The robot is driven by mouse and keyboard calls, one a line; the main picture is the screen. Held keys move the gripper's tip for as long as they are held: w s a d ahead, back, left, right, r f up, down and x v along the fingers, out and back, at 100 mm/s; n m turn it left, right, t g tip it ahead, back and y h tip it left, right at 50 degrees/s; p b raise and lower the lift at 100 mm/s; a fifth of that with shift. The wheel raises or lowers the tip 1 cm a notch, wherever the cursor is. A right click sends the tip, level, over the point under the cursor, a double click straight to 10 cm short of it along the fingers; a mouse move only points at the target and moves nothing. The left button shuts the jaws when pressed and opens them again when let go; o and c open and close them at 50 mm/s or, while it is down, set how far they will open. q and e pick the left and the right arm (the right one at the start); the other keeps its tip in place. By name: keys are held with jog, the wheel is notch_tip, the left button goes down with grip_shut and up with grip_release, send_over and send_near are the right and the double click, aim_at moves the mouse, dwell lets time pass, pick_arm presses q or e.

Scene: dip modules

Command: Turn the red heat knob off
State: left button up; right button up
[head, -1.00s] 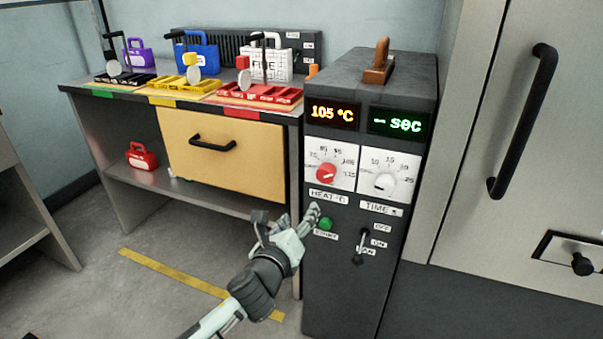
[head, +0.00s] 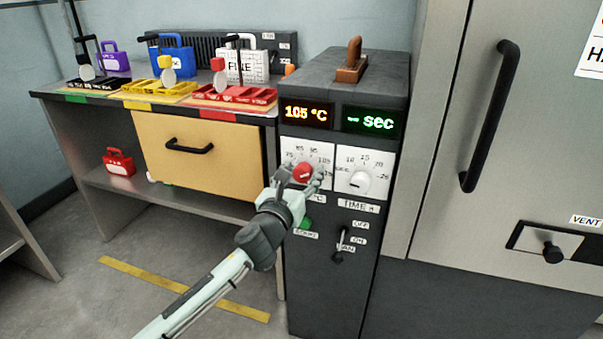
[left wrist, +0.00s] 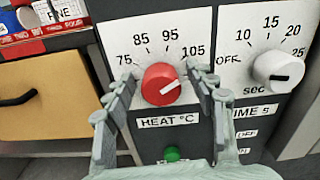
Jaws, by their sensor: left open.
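The red heat knob (head: 303,173) is on a white dial plate on the front of the dark control cabinet (head: 325,270). The display (head: 306,113) above reads 105 °C. My left gripper (head: 298,180) is open at the heat dial. In the left wrist view its fingers stand on either side of the knob, with gaps visible. Whether they reach its depth is hard to tell. My right gripper is not in view.
The white time knob (head: 360,182) is just right of the heat knob. A green button (head: 305,223) and a toggle lever (head: 339,243) sit below. A bench with a yellow drawer (head: 195,155) stands left, and a large door handle (head: 490,115) is right.

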pick_arm(q)
jog(key=c, duration=1.2)
